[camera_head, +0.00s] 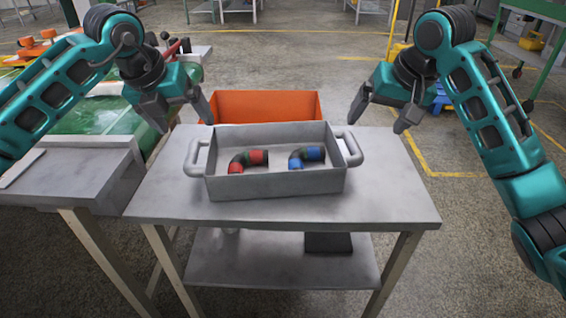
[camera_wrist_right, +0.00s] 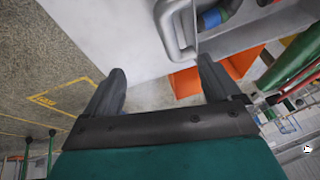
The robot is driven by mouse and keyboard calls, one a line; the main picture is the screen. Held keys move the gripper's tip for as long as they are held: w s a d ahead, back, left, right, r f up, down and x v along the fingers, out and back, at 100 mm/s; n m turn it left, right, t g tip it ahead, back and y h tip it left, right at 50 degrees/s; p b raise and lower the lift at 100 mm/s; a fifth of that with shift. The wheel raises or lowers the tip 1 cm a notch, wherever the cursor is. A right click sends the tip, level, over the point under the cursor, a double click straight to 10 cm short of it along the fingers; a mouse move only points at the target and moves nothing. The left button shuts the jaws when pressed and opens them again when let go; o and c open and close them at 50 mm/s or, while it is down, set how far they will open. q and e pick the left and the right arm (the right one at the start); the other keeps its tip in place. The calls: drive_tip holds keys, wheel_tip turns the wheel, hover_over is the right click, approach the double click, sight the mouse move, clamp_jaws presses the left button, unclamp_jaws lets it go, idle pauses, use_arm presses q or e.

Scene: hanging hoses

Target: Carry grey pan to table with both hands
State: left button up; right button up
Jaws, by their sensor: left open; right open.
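The grey pan (camera_head: 276,187) stands upright on the grey table (camera_head: 400,205) and has a loop handle at each end. Inside lie a hose elbow with red ends (camera_head: 248,160) and one with blue ends (camera_head: 306,156). My left gripper (camera_head: 184,116) is open and empty, above and behind the pan's left handle (camera_head: 193,157). My right gripper (camera_head: 383,112) is open and empty, above and behind the right handle (camera_head: 350,148). In the right wrist view the pan's handle (camera_wrist_right: 172,35) shows beyond the open fingers (camera_wrist_right: 162,88), apart from them.
An orange bin (camera_head: 265,106) stands directly behind the pan. A bench with a green surface (camera_head: 95,115) adjoins at the left. The table is bare in front and right of the pan. A dark box (camera_head: 328,243) sits on the lower shelf.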

drive_tip(key=v, duration=0.5)
use_arm(q)
drive_tip(key=shift+r, duration=0.15)
use_arm(e)
drive_tip(key=shift+r, duration=0.1)
use_arm(q)
wheel_tip(320, 180, up, 9)
drive_tip(key=p, duration=0.7)
use_arm(e)
wheel_tip(320, 180, up, 7)
idle(0.6)
use_arm(q)
drive_tip(key=shift+s+f, duration=0.1)
drive_tip(key=shift+f, duration=0.1)
